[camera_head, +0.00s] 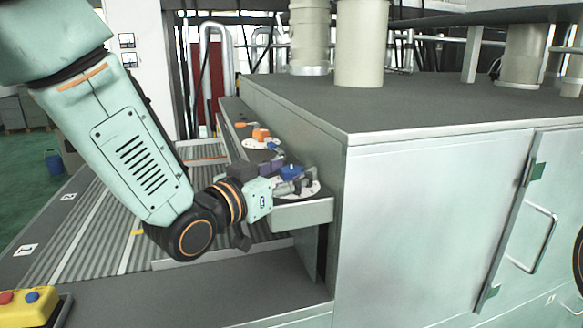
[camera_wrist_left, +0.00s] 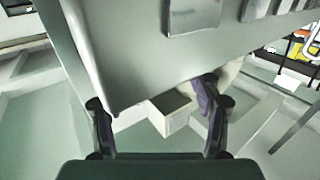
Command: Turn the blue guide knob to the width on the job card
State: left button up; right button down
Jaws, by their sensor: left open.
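The blue guide knob (camera_head: 291,171) sits over a white round dial plate (camera_head: 313,190) on the near end of the grey ledge beside the machine cabinet. My left gripper (camera_head: 296,184) is at this knob, in front of part of it and of the plate. Whether it touches the knob I cannot tell. In the left wrist view the fingers of my left gripper (camera_wrist_left: 160,103) are spread apart, with nothing clearly between them. The knob cannot be made out there. The dial's marks are too small to read. I cannot make out a job card.
An orange knob (camera_head: 261,134) on another white plate stands farther along the ledge (camera_head: 300,213). The large grey cabinet (camera_head: 430,230) blocks the right side. A roller conveyor (camera_head: 100,235) runs at left. A yellow box with red and blue buttons (camera_head: 28,302) is at lower left.

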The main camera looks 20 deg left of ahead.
pick_arm(q)
jog(key=shift+w, duration=0.45)
jog(key=shift+d, duration=0.1)
jog(key=shift+c, duration=0.9)
jog(key=shift+s, duration=0.15)
jog(key=c, duration=1)
jog(key=shift+h, duration=0.3)
jog(key=shift+m+h, duration=0.3)
jog(key=o, duration=1.2)
